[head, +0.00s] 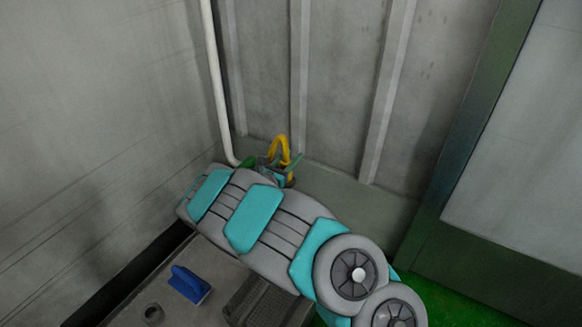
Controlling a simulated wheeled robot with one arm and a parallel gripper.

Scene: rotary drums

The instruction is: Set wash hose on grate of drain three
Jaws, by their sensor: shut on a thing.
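A yellow looped hose (279,150), which looks like the wash hose, stands up at the far end of my arm, near the back wall. My gripper (284,171), with teal parts, is shut on it; the fingertips are small and partly hidden by my arm. A dark grate-like panel (262,302) lies in the grey surface at the bottom, partly covered by my arm. I cannot tell whether it belongs to drain three, as no number shows.
A blue block-like object (189,285) and a round drain-like fitting (153,314) are on the grey surface at lower left. A white pipe (214,80) runs down the wall corner. A small green object (249,162) is beside the hose. Green flooring (470,305) is at lower right.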

